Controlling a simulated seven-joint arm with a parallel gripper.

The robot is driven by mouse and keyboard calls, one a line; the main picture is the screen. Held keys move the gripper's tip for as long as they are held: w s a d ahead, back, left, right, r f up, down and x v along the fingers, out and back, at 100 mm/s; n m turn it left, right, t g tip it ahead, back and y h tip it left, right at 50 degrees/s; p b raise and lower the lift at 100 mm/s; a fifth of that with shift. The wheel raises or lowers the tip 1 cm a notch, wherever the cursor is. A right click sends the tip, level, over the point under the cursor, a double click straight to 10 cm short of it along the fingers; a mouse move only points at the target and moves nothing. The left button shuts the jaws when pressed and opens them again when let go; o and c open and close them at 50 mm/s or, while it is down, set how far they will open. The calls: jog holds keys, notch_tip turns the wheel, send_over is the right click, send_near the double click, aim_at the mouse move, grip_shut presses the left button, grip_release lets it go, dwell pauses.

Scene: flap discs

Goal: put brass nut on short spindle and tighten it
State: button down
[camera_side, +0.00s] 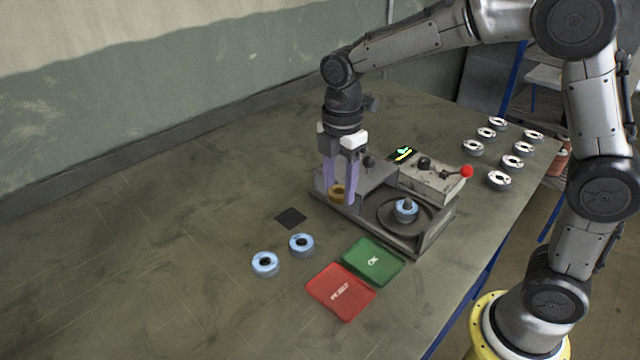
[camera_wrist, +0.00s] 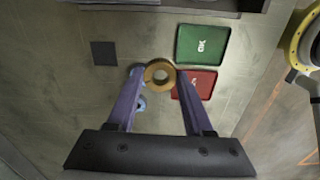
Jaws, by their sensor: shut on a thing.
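The brass nut (camera_side: 338,195) is a gold ring held between the fingertips of my gripper (camera_side: 339,190), at the left end of the grey fixture (camera_side: 376,182). In the wrist view the nut (camera_wrist: 160,87) sits flat between both fingertips of my gripper (camera_wrist: 158,74), its hole facing the camera. I cannot tell whether it touches anything below. The short spindle (camera_side: 407,200) rises from the round dish at the fixture's right, with a blue-faced flap disc (camera_side: 405,211) around it. My gripper is left of the spindle and apart from it.
Two blue-faced discs (camera_side: 265,264) (camera_side: 301,245) lie on the table near a red tray (camera_side: 340,291) and a green OK tray (camera_side: 373,262). A control box (camera_side: 432,180) with a red-knobbed lever stands behind the dish. Several discs (camera_side: 498,180) lie at the right.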

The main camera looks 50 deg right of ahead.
aim_at(409, 199)
jog(key=shift+s+d, duration=0.1)
jog(key=shift+s, duration=0.55)
jog(key=s+d+m, duration=0.2)
jog(key=d, duration=0.3)
jog(key=s+d+f+m, duration=0.1)
jog(key=d+m, duration=0.1)
jog(key=d, duration=0.3)
jog(key=s+d+m, duration=0.2)
jog(key=d, duration=0.3)
jog(key=shift+s+d+f, duration=0.2)
jog(key=shift+s+f, duration=0.1)
jog(key=shift+f, duration=1.7)
jog(key=shift+f, duration=1.05)
jog(key=shift+f, duration=0.35)
jog(key=shift+f, duration=0.3)
